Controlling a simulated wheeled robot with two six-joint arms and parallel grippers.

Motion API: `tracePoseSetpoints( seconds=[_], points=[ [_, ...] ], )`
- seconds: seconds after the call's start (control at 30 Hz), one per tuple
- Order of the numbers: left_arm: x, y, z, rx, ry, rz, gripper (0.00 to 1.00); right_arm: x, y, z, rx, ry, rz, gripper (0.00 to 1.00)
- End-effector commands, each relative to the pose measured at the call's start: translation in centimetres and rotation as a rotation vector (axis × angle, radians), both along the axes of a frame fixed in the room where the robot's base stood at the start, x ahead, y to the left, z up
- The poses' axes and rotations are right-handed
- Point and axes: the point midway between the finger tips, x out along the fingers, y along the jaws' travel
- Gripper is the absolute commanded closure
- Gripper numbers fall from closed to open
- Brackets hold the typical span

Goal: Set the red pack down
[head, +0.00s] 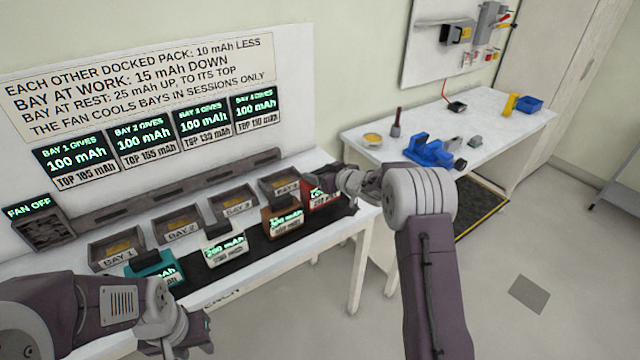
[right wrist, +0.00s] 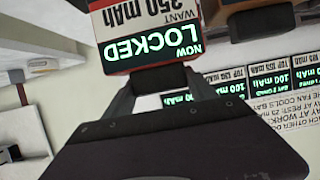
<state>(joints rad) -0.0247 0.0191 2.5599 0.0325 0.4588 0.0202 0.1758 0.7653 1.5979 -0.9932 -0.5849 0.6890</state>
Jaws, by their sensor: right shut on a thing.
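The red pack (head: 322,196) is at the right end of the black mat (head: 250,248), partly hidden by my right gripper (head: 345,181). I cannot tell whether the pack touches the mat. My left gripper (head: 190,332) is at the lower left, near the teal pack; its jaws are not clear.
A teal pack (head: 155,268), a white pack (head: 225,246) and an orange pack (head: 283,220) stand along the mat. Behind them are bays 1 (head: 115,250), 2 (head: 178,226), 3 (head: 234,203) and 4 (head: 281,186), seemingly empty. Another table (head: 490,110) stands at right.

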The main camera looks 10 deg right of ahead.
Motion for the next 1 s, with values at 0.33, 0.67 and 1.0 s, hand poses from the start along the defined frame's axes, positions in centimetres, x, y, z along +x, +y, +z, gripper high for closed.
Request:
tracePoseSetpoints(
  seconds=[0.33, 0.67, 1.0],
  points=[
    [0.0, 0.0, -0.9, 0.0, 0.0, 0.0, 0.64, 0.1, 0.0, -3.8, 0.001, -0.003, 0.001, 1.0],
    [0.0, 0.0, -1.0, 0.0, 0.0, 0.0, 0.64, 0.0, 0.0, -4.1, 0.001, -0.004, 0.0, 1.0],
    [0.0, 0.0, -1.0, 0.0, 0.0, 0.0, 0.64, 0.0, 0.0, -4.3, 0.0, 0.0, 0.0, 0.13]
  ],
)
